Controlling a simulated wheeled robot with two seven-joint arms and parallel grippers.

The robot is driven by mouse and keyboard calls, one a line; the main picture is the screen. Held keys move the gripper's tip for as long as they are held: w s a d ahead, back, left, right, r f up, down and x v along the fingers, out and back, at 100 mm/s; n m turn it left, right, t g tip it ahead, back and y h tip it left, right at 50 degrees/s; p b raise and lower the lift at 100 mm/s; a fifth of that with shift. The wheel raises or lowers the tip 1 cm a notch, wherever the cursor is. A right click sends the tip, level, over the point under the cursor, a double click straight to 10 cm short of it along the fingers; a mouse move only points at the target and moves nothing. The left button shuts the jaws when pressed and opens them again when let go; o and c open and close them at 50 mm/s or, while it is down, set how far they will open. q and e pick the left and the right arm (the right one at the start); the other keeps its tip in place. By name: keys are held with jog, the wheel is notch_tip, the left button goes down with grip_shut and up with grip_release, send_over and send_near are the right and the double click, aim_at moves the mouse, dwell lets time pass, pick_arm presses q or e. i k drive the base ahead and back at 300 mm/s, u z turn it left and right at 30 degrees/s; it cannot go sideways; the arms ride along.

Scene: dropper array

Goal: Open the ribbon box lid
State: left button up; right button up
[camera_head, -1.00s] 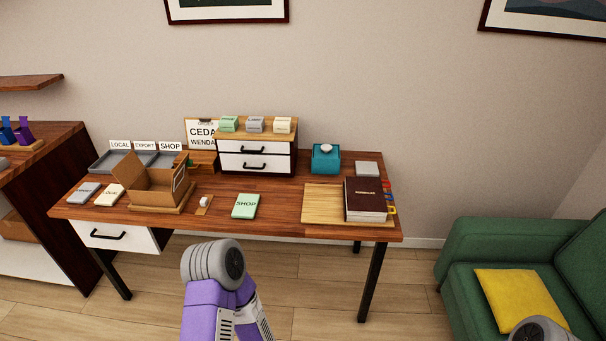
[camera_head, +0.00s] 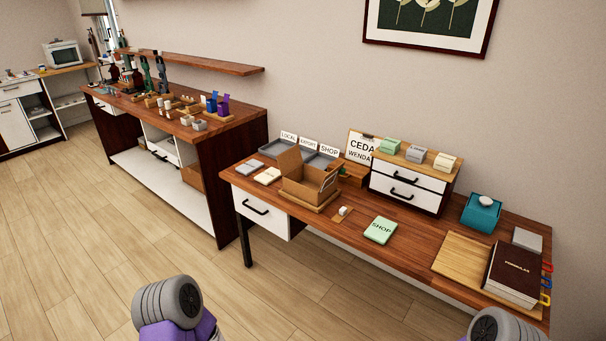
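A teal box (camera_head: 480,214) with a white round knob on its closed top stands at the back right of the wooden desk. I see no readable label on it, so I cannot confirm it is the ribbon box. An open cardboard box (camera_head: 308,181) with raised flaps stands on the left part of the desk. Neither gripper's fingers are in view.
A long workbench (camera_head: 208,150) with bottles and small items stands left. The floor in front is clear.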

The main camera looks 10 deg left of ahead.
aim_at(357, 172)
jog(key=i, duration=1.4)
jog(key=u, duration=0.1)
